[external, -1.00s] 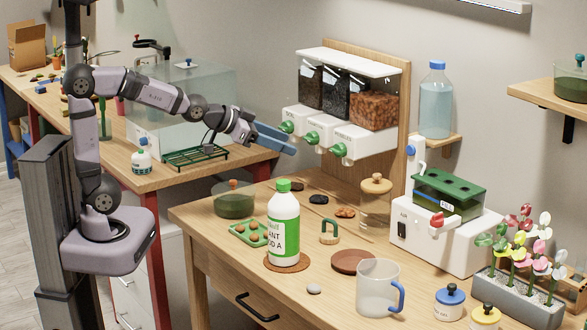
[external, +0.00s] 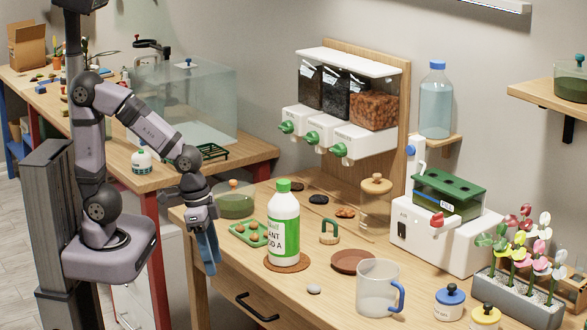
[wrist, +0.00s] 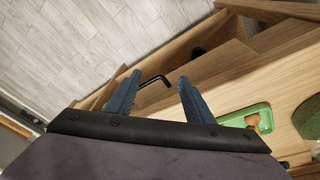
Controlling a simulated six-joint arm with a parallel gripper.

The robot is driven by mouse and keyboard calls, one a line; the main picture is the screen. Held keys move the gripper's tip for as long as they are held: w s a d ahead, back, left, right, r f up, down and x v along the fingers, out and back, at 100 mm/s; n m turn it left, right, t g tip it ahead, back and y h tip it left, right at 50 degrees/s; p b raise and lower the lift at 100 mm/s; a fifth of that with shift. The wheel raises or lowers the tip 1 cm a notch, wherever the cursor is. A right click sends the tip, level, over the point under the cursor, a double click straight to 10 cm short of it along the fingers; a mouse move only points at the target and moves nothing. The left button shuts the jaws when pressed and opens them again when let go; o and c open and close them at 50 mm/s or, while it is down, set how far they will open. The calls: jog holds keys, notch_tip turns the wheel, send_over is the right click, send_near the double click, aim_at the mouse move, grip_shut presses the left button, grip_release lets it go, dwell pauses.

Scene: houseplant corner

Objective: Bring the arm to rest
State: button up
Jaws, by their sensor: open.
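My gripper (external: 208,252) hangs pointing down at the left front edge of the wooden table (external: 340,296) in the external view. Its blue fingers also show in the wrist view (wrist: 156,92), spread apart with nothing between them. In the wrist view the drawer front with a black handle (wrist: 154,80) and the floor (wrist: 110,45) lie beyond the fingers. My arm is bent at the elbow, with the forearm sloping down to the right.
A green tray (external: 249,234) with several brown balls and a glass bowl (external: 236,205) stand close to my gripper. A white bottle with a green label (external: 284,230) stands on a round coaster (external: 287,263). A clear jug (external: 377,289) stands further right. Open floor lies left of the table.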

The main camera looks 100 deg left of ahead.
jog(key=s+f+g+b, duration=0.2)
jog(key=s+f+b, duration=0.45)
jog(key=f, duration=0.55)
notch_tip(320, 180, up, 18)
jog(key=p, duration=1.8)
jog(key=shift+a+f+y, duration=0.15)
jog(key=shift+a+y, duration=0.15)
